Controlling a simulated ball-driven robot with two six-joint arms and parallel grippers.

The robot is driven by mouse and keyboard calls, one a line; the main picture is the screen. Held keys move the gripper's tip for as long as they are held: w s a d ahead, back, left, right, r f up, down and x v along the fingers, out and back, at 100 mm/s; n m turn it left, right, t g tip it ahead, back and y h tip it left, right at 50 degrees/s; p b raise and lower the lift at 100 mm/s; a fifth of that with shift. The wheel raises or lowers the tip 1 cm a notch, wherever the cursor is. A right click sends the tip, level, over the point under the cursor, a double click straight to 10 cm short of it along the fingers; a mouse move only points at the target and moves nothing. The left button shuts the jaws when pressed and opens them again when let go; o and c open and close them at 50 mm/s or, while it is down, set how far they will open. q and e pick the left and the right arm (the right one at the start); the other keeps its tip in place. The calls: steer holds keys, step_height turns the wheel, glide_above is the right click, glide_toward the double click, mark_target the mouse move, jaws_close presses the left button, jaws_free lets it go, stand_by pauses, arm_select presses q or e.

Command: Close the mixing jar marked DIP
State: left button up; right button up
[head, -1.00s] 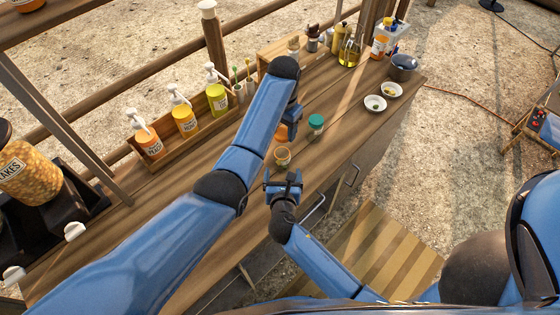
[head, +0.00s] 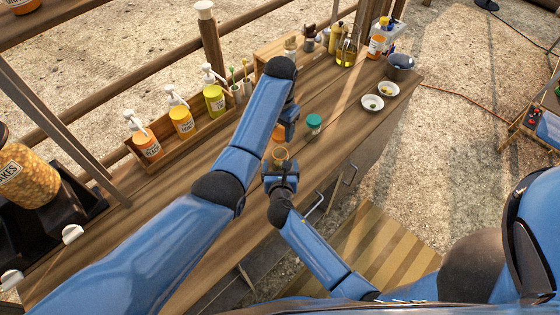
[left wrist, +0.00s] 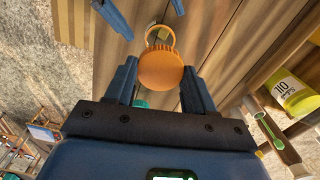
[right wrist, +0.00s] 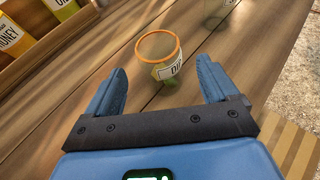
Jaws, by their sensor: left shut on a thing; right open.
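The mixing jar (right wrist: 170,70) is clear with an orange rim and a partly visible label reading "DI". It stands open and upright on the counter; its rim shows in the head view (head: 280,152). My right gripper (right wrist: 160,75) is open, its fingertips on either side of the jar's near side, with no clear contact. My left gripper (left wrist: 158,82) is shut on a round orange lid (left wrist: 160,70) and holds it above the counter, beyond the jar in the head view. The lid is partly hidden by the left gripper in the head view (head: 279,132).
A teal-lidded jar (head: 314,121) stands close by on the right. Pump bottles (head: 181,121) stand in a wooden rack at left. Two small white bowls (head: 372,102) and a dark pot (head: 400,66) sit at the far right end. The counter (head: 335,150) between is clear.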

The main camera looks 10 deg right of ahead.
steer(key=shift+x, duration=3.6)
steer(key=shift+s, duration=0.1)
steer(key=c, duration=1.5)
arm_select(q)
glide_above(279, 147)
steer(key=s, duration=0.2)
steer(key=shift+f, duration=2.5)
steer(key=shift+f, duration=0.9)
steer(key=shift+f, duration=0.35)
steer(key=shift+s+a+f, duration=0.1)
steer(key=shift+a+f, duration=0.05)
steer(key=shift+f, duration=0.5)
arm_select(e)
steer(key=shift+a+r, duration=0.15)
arm_select(q)
steer(key=shift+s+r, duration=0.2)
steer(key=shift+r, duration=0.3)
arm_select(e)
steer(key=shift+d, duration=0.2)
